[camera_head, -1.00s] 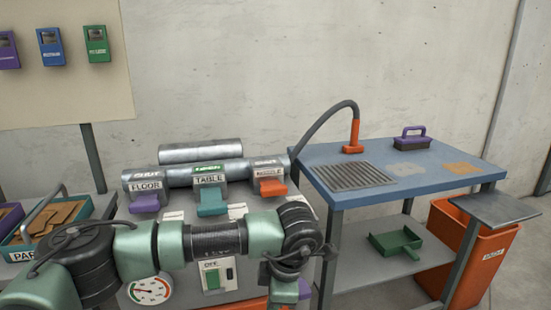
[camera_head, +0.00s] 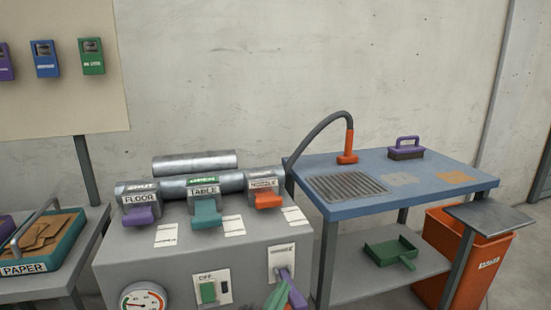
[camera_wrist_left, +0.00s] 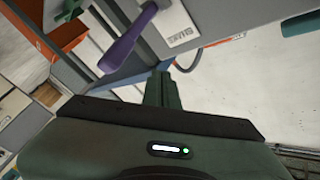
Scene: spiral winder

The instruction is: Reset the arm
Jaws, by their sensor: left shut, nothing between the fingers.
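My left gripper (camera_head: 277,297) shows only as green fingertips at the bottom edge of the head view, beside a purple lever (camera_head: 293,287) on the front of the grey machine. In the left wrist view the gripper (camera_wrist_left: 160,78) is shut and empty, its fingers pointing at the machine's front. The purple lever (camera_wrist_left: 122,45) there lies to the left of the fingers, apparently apart from them. The rest of my left arm is out of the head view. My right gripper is not in view.
The grey machine (camera_head: 125,252) carries purple FLOOR (camera_head: 140,215), teal TABLE (camera_head: 206,213) and orange NOZZLE (camera_head: 268,201) levers, a gauge (camera_head: 143,298) and a green switch (camera_head: 208,291). A blue table (camera_head: 340,205) stands right, a PAPER tray (camera_head: 25,268) left.

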